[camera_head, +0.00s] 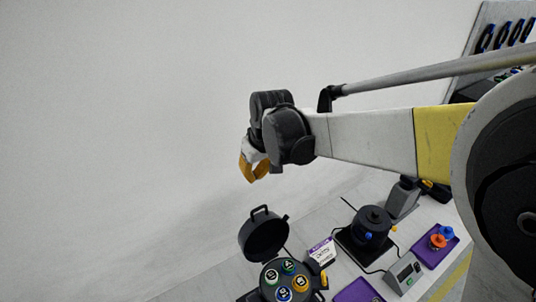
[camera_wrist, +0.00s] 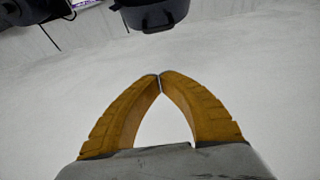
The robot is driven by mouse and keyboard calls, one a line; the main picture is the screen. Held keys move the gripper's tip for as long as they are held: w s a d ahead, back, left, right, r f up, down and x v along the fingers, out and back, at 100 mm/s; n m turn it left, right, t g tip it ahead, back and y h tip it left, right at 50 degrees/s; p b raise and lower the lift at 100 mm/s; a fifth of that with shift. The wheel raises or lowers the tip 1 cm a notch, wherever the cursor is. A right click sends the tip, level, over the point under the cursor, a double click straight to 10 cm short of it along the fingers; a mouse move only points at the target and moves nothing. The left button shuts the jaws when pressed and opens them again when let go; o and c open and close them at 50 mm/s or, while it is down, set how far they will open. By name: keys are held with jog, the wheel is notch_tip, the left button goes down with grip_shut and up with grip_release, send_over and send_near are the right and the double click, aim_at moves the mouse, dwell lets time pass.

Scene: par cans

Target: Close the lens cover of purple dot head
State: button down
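A dark round head (camera_head: 286,283) at the bottom of the head view has several coloured, numbered lenses on its face. Its black lens cover (camera_head: 263,236) stands raised open behind it, with a handle on top. I cannot make out a purple dot on it. A dark handled part, apparently this cover, shows at the top of the wrist view (camera_wrist: 152,14). My gripper (camera_head: 255,177) is in the air above and behind the cover, apart from it. In the wrist view its orange fingers (camera_wrist: 160,77) meet at the tips with nothing between them.
A white card with a purple band (camera_head: 320,251) stands right of the head. Farther right are a black cylindrical device (camera_head: 371,226), a grey box with buttons (camera_head: 405,272) and a purple tray (camera_head: 437,257) with orange and blue parts. Bare wall is behind; space around my gripper is clear.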

notch_tip(320, 180, down, 9)
jog(key=p, duration=0.2)
jog(key=shift+s+d, duration=0.25)
jog(key=shift+s, duration=0.15)
jog(key=shift+s+d+r, duration=0.15)
jog(key=shift+s+r, duration=0.05)
jog(key=shift+s, duration=0.05)
